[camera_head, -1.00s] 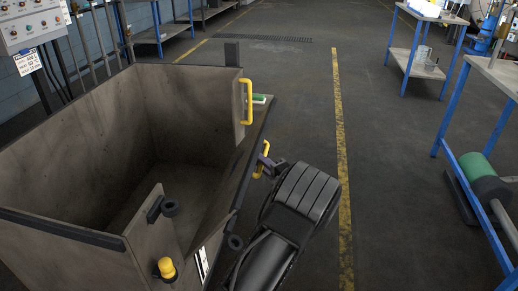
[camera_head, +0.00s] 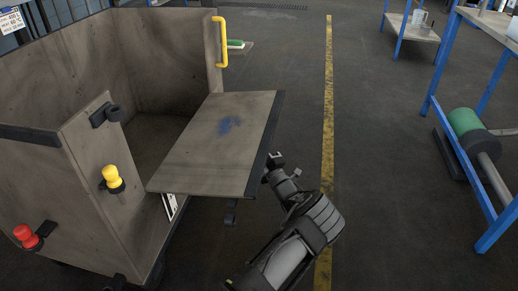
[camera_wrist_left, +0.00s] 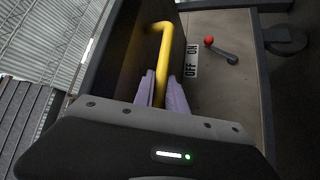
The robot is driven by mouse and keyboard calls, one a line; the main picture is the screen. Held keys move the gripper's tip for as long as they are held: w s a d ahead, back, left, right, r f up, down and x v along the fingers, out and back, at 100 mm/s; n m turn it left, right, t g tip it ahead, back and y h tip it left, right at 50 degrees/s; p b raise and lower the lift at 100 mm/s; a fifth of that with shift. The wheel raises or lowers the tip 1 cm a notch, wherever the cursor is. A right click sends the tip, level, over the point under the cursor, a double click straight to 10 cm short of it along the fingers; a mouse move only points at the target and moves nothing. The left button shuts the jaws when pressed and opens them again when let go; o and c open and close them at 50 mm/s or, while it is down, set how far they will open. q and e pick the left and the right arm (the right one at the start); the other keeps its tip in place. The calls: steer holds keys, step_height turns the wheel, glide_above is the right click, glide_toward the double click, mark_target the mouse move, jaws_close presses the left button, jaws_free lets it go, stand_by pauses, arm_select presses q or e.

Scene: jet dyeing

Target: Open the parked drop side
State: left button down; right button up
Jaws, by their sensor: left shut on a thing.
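The drop side (camera_head: 190,160) is a worn grey-brown panel of the cart (camera_head: 75,165). It is swung outward and lies roughly flat, leaving the cart's side open. My left gripper (camera_head: 274,161) is at its dark outer edge. In the left wrist view, the fingers (camera_wrist_left: 161,92) are shut on a yellow handle (camera_wrist_left: 161,62), one on each side of the bar. The handle is hidden under the panel in the head view. My right gripper is not in view.
The cart's end wall has a yellow knob (camera_head: 110,175) and a red knob (camera_head: 25,234). Another yellow handle (camera_head: 221,42) is on the far corner. A blue-legged bench (camera_head: 492,195) stands right.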

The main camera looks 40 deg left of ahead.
arm_select(q)
steer(key=shift+a+f+m+b, duration=0.1)
steer(key=shift+f+m+b, duration=0.3)
steer(key=shift+f+b, duration=0.35)
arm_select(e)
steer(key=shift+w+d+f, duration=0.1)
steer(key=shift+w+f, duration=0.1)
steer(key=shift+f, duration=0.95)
arm_select(q)
steer(key=c, duration=1.4)
jaws_free()
steer(key=shift+o, duration=0.2)
steer(key=p+v, duration=0.2)
steer(key=v, duration=0.6)
steer(key=shift+a+f+y, duration=0.2)
steer(key=shift+f+y, duration=0.1)
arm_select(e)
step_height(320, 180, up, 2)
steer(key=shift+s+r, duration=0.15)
